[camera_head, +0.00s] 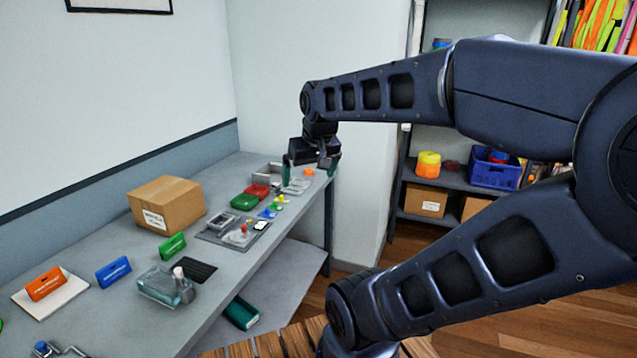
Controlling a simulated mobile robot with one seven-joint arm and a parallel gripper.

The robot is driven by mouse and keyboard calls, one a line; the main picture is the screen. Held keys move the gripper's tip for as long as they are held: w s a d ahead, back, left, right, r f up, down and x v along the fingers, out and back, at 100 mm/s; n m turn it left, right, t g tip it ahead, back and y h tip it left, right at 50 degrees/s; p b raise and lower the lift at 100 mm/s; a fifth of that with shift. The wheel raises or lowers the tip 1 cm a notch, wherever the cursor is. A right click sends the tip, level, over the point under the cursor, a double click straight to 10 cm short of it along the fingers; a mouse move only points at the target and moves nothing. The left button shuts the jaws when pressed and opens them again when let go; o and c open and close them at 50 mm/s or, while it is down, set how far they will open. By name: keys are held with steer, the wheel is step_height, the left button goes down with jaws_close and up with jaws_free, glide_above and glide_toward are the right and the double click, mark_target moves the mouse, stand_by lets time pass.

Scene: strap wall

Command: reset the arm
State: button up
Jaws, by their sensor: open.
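My arm reaches in from the right of the head view, and my gripper (311,172) hangs over the far end of the grey workbench (215,285). Its fingers point down and stand apart. Grey clear-looking small items (295,187) lie close to the fingers on the bench, and an orange piece (309,172) shows between them. I see nothing held, though the fingers are small at this distance. I cannot tell whether the fingertips touch the bench or the items.
A cardboard box (166,204) stands at the bench's wall side. Red (257,191) and green (244,202) cases, a grey tray (233,236) and a clear container (160,287) lie along the bench. Shelves with a blue basket (494,170) stand behind my arm. The bench's front edge runs near my arm.

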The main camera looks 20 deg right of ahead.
steer(key=s, duration=0.1)
steer(key=s+f, duration=0.1)
steer(key=s+d, duration=0.1)
steer(key=shift+d+f, duration=0.1)
steer(key=shift+f, duration=0.15)
